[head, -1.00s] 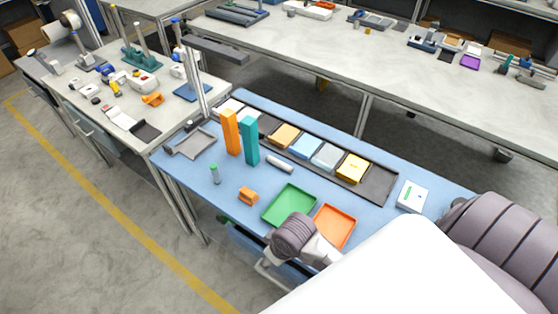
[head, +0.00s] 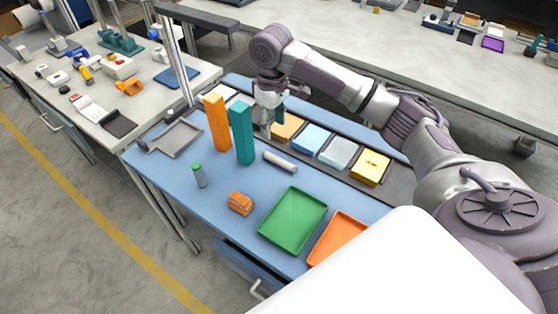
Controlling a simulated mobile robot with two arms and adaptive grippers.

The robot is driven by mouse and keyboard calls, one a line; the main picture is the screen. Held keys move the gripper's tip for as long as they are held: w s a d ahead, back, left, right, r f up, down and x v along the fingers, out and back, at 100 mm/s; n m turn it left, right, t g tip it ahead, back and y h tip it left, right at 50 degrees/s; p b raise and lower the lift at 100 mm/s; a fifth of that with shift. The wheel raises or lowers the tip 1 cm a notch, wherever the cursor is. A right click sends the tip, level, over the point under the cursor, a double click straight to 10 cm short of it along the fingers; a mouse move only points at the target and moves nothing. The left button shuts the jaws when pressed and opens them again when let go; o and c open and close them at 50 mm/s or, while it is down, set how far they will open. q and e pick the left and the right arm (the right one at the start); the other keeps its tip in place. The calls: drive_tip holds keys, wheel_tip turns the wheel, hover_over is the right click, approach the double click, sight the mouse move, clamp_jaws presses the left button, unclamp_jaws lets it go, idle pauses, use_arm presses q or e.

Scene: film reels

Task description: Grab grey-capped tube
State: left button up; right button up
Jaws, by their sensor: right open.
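A pale grey tube (head: 280,162) lies on its side on the blue table, just right of the teal block; I take it for the grey-capped tube, though its cap is too small to make out clearly. My right gripper (head: 266,131) points down just behind and left of this tube, beside the teal block and in front of the conveyor-like strip. It is open and apart from the tube. A green-capped tube (head: 200,176) stands upright nearer the table's front left. My left gripper is out of view.
An orange block (head: 217,124) and a teal block (head: 242,134) stand tall close to my right gripper. Coloured boxes, including a yellow one (head: 371,168), line the dark strip. A green tray (head: 293,220), an orange tray (head: 337,240) and an orange item (head: 241,203) lie in front.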

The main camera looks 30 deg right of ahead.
hover_over(275, 156)
drive_tip(key=f, duration=0.7)
drive_tip(key=shift+s+a, duration=0.25)
drive_tip(key=shift+a, duration=0.1)
drive_tip(key=shift+f+p, duration=0.4)
drive_tip(key=shift+f, duration=0.55)
drive_tip(key=f, duration=0.3)
drive_tip(key=shift+w+d+f, duration=0.2)
drive_tip(key=shift+d+f, duration=0.05)
drive_tip(key=shift+f, duration=0.45)
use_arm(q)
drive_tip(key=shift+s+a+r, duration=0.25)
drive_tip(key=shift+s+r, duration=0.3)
use_arm(e)
drive_tip(key=shift+c, duration=0.3)
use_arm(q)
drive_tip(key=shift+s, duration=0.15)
use_arm(e)
clamp_jaws()
